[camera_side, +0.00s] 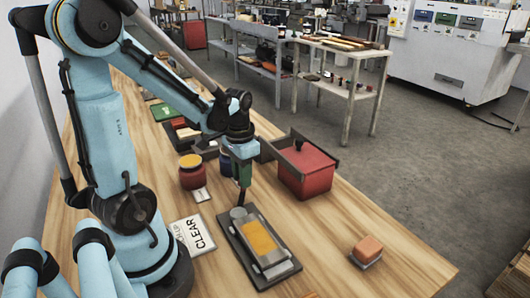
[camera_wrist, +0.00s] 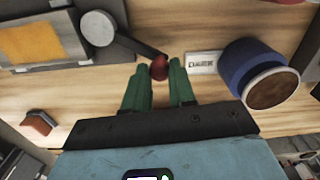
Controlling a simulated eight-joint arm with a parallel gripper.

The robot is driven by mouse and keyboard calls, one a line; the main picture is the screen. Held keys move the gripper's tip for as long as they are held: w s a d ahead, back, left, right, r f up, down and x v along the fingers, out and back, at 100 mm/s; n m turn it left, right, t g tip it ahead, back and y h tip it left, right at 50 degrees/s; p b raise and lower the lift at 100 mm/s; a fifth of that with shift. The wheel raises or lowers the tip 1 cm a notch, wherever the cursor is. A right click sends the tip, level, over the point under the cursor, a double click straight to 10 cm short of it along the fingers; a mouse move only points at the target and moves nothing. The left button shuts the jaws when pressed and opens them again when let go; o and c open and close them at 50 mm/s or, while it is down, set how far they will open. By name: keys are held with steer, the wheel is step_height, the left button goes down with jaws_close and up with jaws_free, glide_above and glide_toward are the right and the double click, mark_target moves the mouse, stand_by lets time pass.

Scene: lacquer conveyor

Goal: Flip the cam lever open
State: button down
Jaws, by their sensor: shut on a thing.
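The cam lever shows in the wrist view as a dark arm (camera_wrist: 136,46) running from a round grey cam (camera_wrist: 98,28) to a red knob (camera_wrist: 159,68). The cam sits at the end of a grey clamp fixture with a yellow-orange panel, seen in the side view as a dark base plate (camera_side: 277,277) and panel (camera_side: 259,237). My gripper (camera_wrist: 160,74) has its green fingers on either side of the red knob and is shut on it. In the side view my gripper (camera_side: 242,203) points down just behind the cam end, and it hides the knob there.
A blue jar with a brown lid (camera_wrist: 268,85) stands close to the right of my fingers in the wrist view, beside a white label (camera_wrist: 202,63). A red box (camera_side: 305,176), a red jar (camera_side: 191,174), a "CLEAR" card (camera_side: 193,236) and an orange block (camera_side: 369,246) surround the fixture.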

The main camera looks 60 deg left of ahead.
steer(key=w+d+m, duration=0.1)
steer(key=m, duration=0.1)
steer(key=w+d+m, duration=0.1)
steer(key=m, duration=0.1)
steer(key=shift+w+d+m, duration=0.1)
steer(key=shift+m, duration=0.3)
steer(key=shift+w+d+m, duration=0.35)
steer(key=shift+d+m, duration=0.35)
steer(key=shift+m, duration=0.5)
steer(key=shift+w+d+m, duration=0.2)
steer(key=shift+d+m, duration=0.5)
steer(key=shift+m, duration=0.5)
steer(key=shift+d, duration=0.1)
steer(key=c, duration=0.9)
jaws_free()
steer(key=shift+c, duration=0.2)
steer(key=shift+r, duration=0.1)
step_height(320, 180, up, 12)
